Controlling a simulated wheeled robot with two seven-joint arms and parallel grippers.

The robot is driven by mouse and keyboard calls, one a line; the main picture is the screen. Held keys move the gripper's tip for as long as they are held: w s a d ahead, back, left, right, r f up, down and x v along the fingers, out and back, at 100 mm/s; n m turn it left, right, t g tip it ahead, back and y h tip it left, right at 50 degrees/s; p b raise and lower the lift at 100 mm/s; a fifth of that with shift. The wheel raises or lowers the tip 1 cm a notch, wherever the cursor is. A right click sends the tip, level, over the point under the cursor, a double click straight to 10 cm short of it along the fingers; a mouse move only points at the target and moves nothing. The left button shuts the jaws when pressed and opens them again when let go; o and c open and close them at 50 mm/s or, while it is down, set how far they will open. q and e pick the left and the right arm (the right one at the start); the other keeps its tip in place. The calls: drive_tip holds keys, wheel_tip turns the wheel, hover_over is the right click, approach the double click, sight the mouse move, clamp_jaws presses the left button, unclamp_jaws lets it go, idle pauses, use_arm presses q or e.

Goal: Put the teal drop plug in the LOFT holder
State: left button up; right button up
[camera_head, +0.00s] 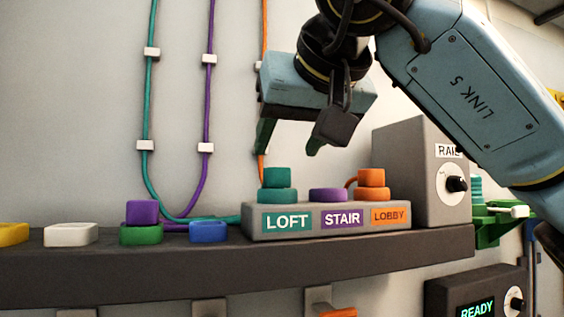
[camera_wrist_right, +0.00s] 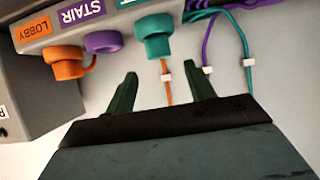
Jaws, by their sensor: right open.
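The teal drop plug (camera_head: 277,178) stands upright on the teal ring of the LOFT holder (camera_head: 264,195), above the LOFT label. How deep it sits is hard to tell. The plug also shows at the top of the right wrist view (camera_wrist_right: 155,45). My right gripper (camera_head: 290,143) is open and empty, above and slightly right of the plug, apart from it. Its two dark green fingers (camera_wrist_right: 162,88) show in the right wrist view with clear space between them. My left gripper is out of view.
The purple STAIR ring (camera_head: 327,195) is empty. An orange plug (camera_head: 371,178) sits at LOBBY. A purple plug (camera_head: 142,211) rests on a green ring (camera_head: 141,234); blue (camera_head: 208,232), white (camera_head: 70,234) and yellow rings share the shelf. A grey RAIL box (camera_head: 405,175) stands right.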

drive_tip(key=v, duration=0.7)
idle(1.1)
